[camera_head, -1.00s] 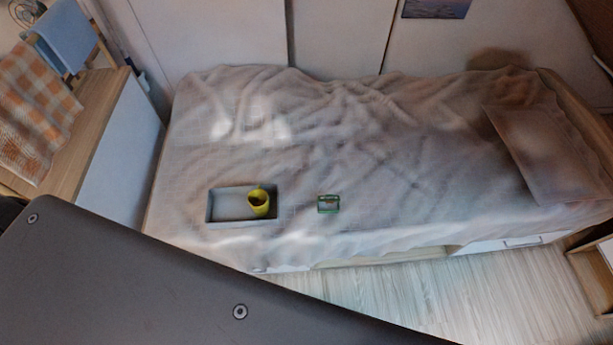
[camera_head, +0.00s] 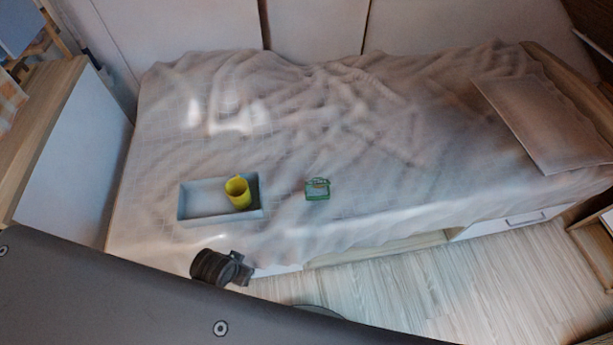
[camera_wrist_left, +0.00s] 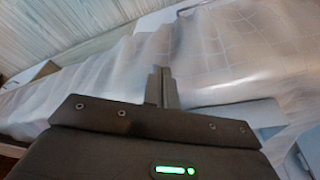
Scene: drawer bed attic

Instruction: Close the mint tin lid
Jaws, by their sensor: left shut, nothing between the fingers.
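The small green mint tin (camera_head: 317,190) sits on the bed, to the right of the tray. Its lid (camera_head: 318,182) looks raised at the back edge, but it is too small to tell the angle. My left gripper (camera_head: 246,270) is at the front edge of the bed, below the tray and to the lower left of the tin, apart from it. In the left wrist view its fingers (camera_wrist_left: 162,88) are together with nothing between them. The tin does not show clearly in the wrist view. My right gripper is in neither view.
A grey-blue tray (camera_head: 205,214) holding a yellow cup (camera_head: 238,191) is on the bed left of the tin. The rumpled bed cover (camera_head: 390,185) is clear right of the tin. A pillow (camera_head: 548,122) lies at the far right. A wooden cabinet (camera_head: 75,150) stands at the left.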

